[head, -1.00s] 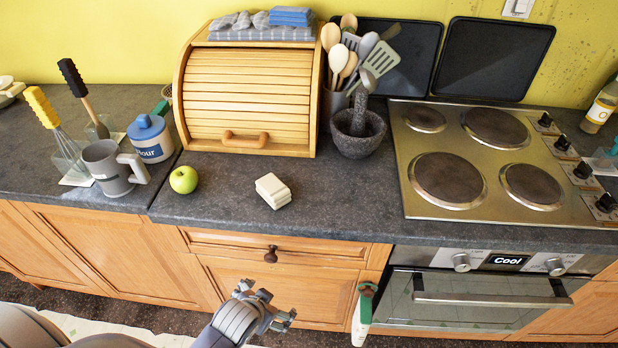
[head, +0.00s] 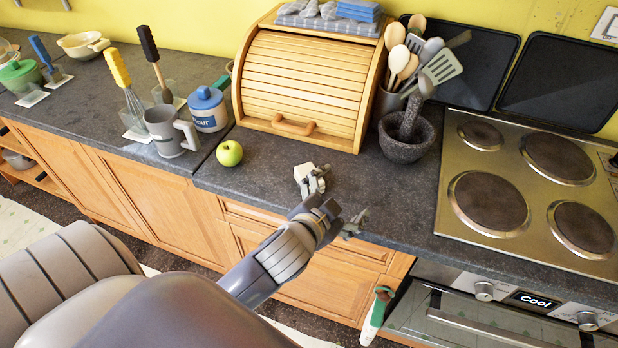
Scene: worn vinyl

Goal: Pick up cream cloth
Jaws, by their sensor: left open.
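The cream cloth (head: 302,172) is a small folded block on the dark worktop, in front of the bread box. My left gripper (head: 338,201) is open at the front edge of the worktop. One finger reaches up to the cloth and covers its right part; the other finger is apart from it, lower right. I cannot tell whether the finger touches the cloth. Nothing is held between the fingers. My right gripper is not in view.
A green apple (head: 229,153) and a grey mug (head: 168,134) stand to the left of the cloth. The wooden bread box (head: 300,85) is behind it. A stone mortar (head: 405,145) and the hob (head: 455,165) are to the right. The worktop between cloth and mortar is clear.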

